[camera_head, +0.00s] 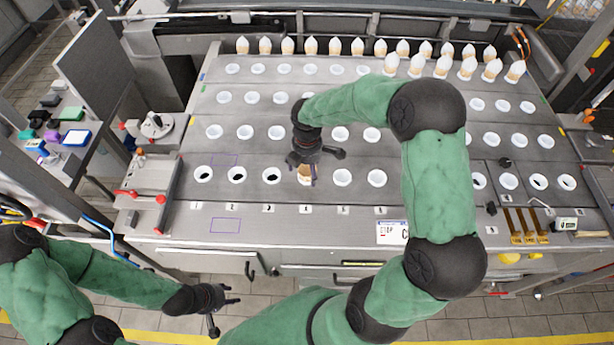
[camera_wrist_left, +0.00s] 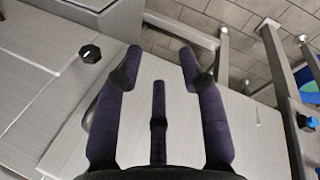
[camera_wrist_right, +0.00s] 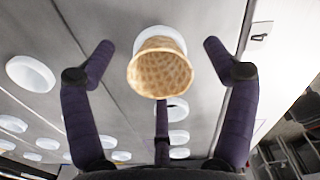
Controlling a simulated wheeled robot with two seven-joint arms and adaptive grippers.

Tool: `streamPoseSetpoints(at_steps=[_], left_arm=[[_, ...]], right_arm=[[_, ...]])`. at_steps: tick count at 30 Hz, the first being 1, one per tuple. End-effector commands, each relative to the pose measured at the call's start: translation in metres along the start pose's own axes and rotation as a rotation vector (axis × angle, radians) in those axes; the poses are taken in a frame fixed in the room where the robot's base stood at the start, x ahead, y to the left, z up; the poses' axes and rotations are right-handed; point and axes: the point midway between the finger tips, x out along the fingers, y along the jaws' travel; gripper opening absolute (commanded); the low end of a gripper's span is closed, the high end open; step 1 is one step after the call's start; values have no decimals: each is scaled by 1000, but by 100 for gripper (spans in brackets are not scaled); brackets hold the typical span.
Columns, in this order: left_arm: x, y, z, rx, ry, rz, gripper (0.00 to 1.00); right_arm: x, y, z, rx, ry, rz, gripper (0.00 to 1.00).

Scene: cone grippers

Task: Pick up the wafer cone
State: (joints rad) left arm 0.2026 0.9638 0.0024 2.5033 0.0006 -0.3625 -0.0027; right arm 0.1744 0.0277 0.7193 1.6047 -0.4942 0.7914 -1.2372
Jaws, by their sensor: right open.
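The wafer cone (camera_head: 305,174) stands in a white ring holder in the front row of the metal counter, at about the fourth place from the left. In the right wrist view the wafer cone (camera_wrist_right: 160,72) shows its open waffle-patterned mouth. My right gripper (camera_head: 313,162) is open above the cone, and its fingers (camera_wrist_right: 158,68) spread on both sides of it without visibly touching. My left gripper (camera_head: 216,305) hangs low in front of the counter, away from the cone. In the left wrist view its fingers (camera_wrist_left: 160,70) are spread and empty.
Rows of white ring holders (camera_head: 342,177) fill the counter (camera_head: 300,225). A row of filled cones (camera_head: 310,46) stands along the back. Brass bars (camera_head: 526,226) lie at the right front. A fixture with red handles (camera_head: 140,196) stands at the left.

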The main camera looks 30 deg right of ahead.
Motion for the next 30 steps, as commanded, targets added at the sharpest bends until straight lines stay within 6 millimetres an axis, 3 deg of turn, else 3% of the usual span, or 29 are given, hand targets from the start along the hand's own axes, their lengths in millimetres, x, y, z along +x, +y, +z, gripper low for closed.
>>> streamPoseSetpoints(at_steps=[3,9,15,26,30], left_arm=[[2,-1,0,0,0,0,40],[1,0,0,0,0,0,40],[1,0,0,0,0,0,40],[1,0,0,0,0,0,40],[-2,1,0,0,0,0,40]], right_arm=[[9,0,0,0,0,2,86],[8,0,0,0,0,2,83],[8,0,0,1,0,1,43],[7,0,0,0,0,1,42],[-7,0,0,1,0,3,42]])
